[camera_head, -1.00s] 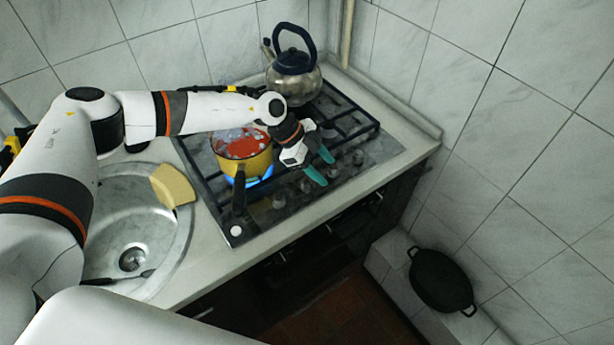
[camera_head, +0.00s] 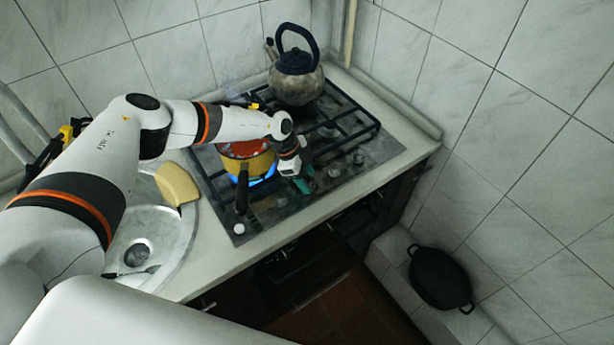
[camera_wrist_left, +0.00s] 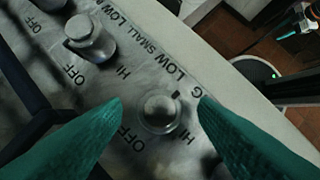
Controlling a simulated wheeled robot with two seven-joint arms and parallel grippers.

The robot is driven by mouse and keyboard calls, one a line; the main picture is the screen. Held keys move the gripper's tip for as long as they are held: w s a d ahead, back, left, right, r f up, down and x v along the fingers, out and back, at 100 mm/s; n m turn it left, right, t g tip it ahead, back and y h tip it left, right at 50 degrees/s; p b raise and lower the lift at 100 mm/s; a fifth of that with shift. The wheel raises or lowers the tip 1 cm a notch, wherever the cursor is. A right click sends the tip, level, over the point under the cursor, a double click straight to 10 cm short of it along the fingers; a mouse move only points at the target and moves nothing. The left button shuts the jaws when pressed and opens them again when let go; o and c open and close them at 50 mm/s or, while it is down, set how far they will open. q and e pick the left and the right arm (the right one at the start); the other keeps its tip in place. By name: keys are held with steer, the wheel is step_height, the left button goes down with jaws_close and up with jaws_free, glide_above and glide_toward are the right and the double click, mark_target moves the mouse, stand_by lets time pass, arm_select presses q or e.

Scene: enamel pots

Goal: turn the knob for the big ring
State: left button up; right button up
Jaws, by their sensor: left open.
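My left gripper (camera_head: 303,181) is open above the row of knobs on the stove's front edge. In the left wrist view its teal fingers (camera_wrist_left: 160,100) stand on either side of a round metal knob (camera_wrist_left: 158,112); I cannot tell whether they touch it. OFF and HI are printed by this knob. A label ending in G is partly hidden by the right-hand finger. Another knob (camera_wrist_left: 90,38) lies at upper left, near the word SMALL. At the wrist view's upper right edge, a small teal-tipped part looks like my right gripper (camera_wrist_left: 310,14).
A yellow pot (camera_head: 260,165) with red contents sits over a blue flame, its dark handle (camera_head: 242,188) pointing frontward. A kettle (camera_head: 296,85) stands at the back. A sponge (camera_head: 176,185) lies by the sink (camera_head: 175,240). A black pan (camera_head: 440,279) is at lower right.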

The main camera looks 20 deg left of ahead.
arm_select(q)
steer(key=shift+d+f, duration=0.2)
steer(key=shift+f, duration=0.15)
steer(key=shift+c, duration=0.5)
